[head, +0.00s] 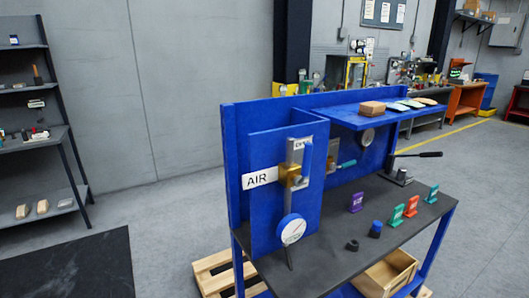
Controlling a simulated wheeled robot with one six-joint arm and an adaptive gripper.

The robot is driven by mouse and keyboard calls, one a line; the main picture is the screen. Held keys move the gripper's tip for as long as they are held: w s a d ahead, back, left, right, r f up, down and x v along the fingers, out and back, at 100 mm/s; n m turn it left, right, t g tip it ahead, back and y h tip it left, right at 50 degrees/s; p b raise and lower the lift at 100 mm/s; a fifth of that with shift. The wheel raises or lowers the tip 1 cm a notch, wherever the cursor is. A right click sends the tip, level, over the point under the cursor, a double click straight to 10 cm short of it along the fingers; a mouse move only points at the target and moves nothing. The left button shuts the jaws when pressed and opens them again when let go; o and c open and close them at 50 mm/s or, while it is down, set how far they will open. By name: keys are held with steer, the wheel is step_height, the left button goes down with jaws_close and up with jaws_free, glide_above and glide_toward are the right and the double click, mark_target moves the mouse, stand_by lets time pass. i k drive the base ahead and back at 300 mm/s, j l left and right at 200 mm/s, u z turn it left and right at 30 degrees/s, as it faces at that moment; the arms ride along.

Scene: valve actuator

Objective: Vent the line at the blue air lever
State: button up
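The blue air lever (307,157) stands roughly upright beside a brass valve body (289,174) on the blue panel of the bench. A white label reading AIR (260,179) is just left of the valve. A grey plate (297,148) with small lettering is behind the lever; the lettering is too small to read surely. A round white gauge (292,229) is below the valve. My gripper is not in view, and nothing touches the lever.
The blue workbench (330,262) carries a teal-handled valve (345,164), a black-handled lever (416,155), several coloured tags, a black nut (352,245) and a blue-topped cap (376,229). A wooden pallet (212,274) lies below.

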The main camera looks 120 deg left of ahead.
mark_target(299, 180)
steer(key=k+u, duration=0.1)
steer(key=u, duration=2.55)
